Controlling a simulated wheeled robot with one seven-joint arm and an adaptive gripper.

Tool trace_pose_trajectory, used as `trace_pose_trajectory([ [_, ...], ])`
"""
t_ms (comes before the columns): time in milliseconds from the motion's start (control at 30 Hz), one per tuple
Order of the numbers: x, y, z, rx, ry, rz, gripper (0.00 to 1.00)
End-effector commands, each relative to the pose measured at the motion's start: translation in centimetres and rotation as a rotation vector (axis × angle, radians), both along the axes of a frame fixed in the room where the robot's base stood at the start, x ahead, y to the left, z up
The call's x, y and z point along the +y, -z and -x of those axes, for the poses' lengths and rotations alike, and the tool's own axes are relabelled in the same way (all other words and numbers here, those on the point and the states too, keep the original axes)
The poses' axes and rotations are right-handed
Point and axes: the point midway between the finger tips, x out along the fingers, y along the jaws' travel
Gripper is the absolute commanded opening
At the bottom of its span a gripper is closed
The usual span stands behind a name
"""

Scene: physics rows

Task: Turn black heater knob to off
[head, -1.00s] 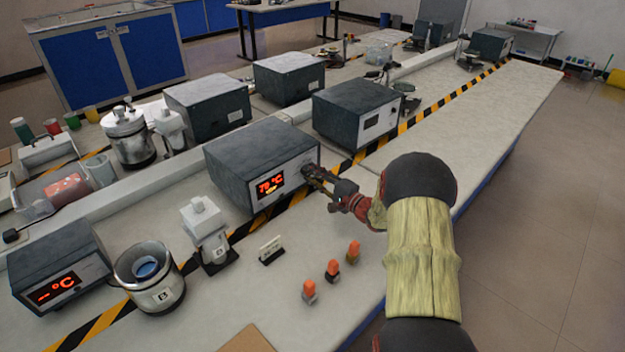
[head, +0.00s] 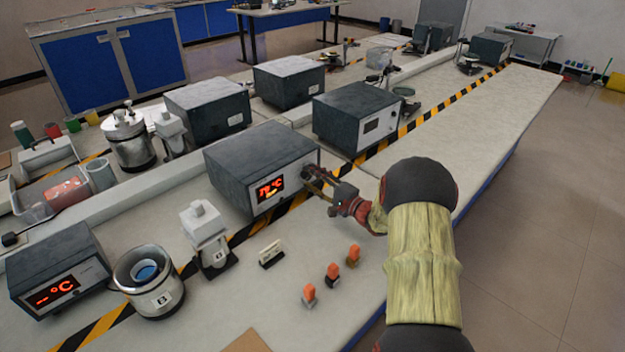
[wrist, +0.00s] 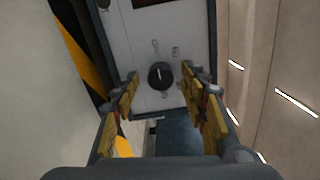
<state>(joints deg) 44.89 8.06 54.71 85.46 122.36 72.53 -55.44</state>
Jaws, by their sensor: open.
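The black heater knob (wrist: 160,75) shows in the wrist view as a round dial with a pale pointer line, on the light front panel (wrist: 185,35). The knob's pointer runs nearly straight up and down in that view. The heater (head: 250,165) is a dark box whose red display (head: 269,187) is lit with a temperature reading. My gripper (wrist: 160,88) is open, its yellow-padded fingers on either side of the knob in the picture and apart from it. In the head view my gripper (head: 318,182) is at the right end of the heater's front, where it hides the knob.
Small orange-topped pieces (head: 332,272) and a white label stand (head: 271,254) are on the bench in front. A white device (head: 208,235) stands left of the heater. A second heater (head: 60,270) and a metal pot (head: 150,280) are further left. The bench right of my arm is clear.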

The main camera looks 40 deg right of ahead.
Motion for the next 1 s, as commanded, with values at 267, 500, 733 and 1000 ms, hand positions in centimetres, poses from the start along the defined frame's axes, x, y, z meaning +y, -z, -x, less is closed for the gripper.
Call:
trace_pose_trajectory([
  [267,-0.2,0.0,0.8,0.000,0.002,0.000,0.43],
  [500,-1.0,0.1,5.0,0.001,0.005,0.000,0.43],
  [733,-1.6,0.1,9.4,0.000,0.004,0.000,0.43],
  [1000,-1.8,0.2,11.7,0.000,0.000,0.001,0.43],
])
